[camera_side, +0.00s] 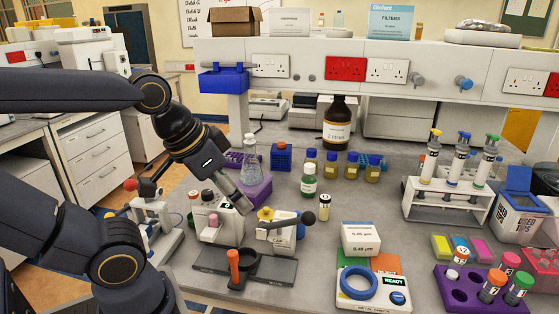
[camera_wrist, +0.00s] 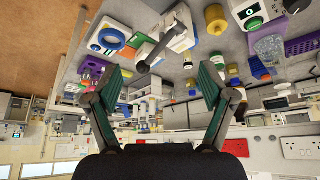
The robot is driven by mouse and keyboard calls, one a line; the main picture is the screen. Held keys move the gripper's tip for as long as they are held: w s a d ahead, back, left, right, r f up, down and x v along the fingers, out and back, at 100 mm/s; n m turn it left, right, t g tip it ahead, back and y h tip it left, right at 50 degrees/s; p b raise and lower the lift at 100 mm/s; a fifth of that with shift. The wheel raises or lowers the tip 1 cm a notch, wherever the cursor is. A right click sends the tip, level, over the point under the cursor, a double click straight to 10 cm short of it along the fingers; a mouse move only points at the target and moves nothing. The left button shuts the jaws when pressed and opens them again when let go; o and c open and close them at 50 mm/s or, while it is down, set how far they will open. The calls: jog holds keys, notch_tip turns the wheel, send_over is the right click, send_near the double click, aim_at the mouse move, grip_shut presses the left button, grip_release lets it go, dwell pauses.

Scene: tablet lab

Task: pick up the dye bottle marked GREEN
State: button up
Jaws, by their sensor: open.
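I cannot read the word GREEN on any bottle. A green bottle (camera_side: 309,181) with a white cap and pale label stands upright mid-bench in the side view. A small bottle with a green cap (camera_side: 523,280) stands in the purple rack (camera_side: 445,291) at the front right, beside bottles with orange, pink and white caps. My gripper (camera_side: 238,200) is over the left-middle of the bench, left of both and apart from them. In the wrist view my gripper (camera_wrist: 160,83) has its fingers spread wide, with nothing between them.
A large brown bottle (camera_side: 338,125) stands behind several small blue-capped bottles. A clear flask (camera_side: 251,155) stands near my gripper. A white rack (camera_side: 445,204) holds upright tubes at the right. A small device with a blue ring (camera_side: 358,283) sits at the front middle. Some bench behind it is clear.

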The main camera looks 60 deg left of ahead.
jog(key=w+a+r+n+t, duration=0.1)
jog(key=w+a+r, duration=0.1)
jog(key=w+r, duration=0.45)
jog(key=w+a+r+n+t, duration=0.1)
jog(key=w+a+r, duration=0.2)
jog(key=w, duration=0.7)
jog(key=n+g+y, duration=0.2)
jog(key=n+g, duration=0.1)
jog(key=g, duration=0.1)
send_over(309, 180)
jog(key=s, duration=0.4)
notch_tip(309, 180, down, 16)
jog(key=x, duration=0.6)
jog(key=d+x, duration=0.1)
jog(key=x, duration=0.2)
jog(key=shift+w+a+f, duration=0.1)
jog(key=shift+w+f, duration=0.1)
jog(key=shift+f, duration=0.25)
jog(key=shift+t, duration=0.3)
jog(key=x, duration=0.5)
jog(key=shift+w+f, duration=0.25)
jog(key=shift+w, duration=0.1)
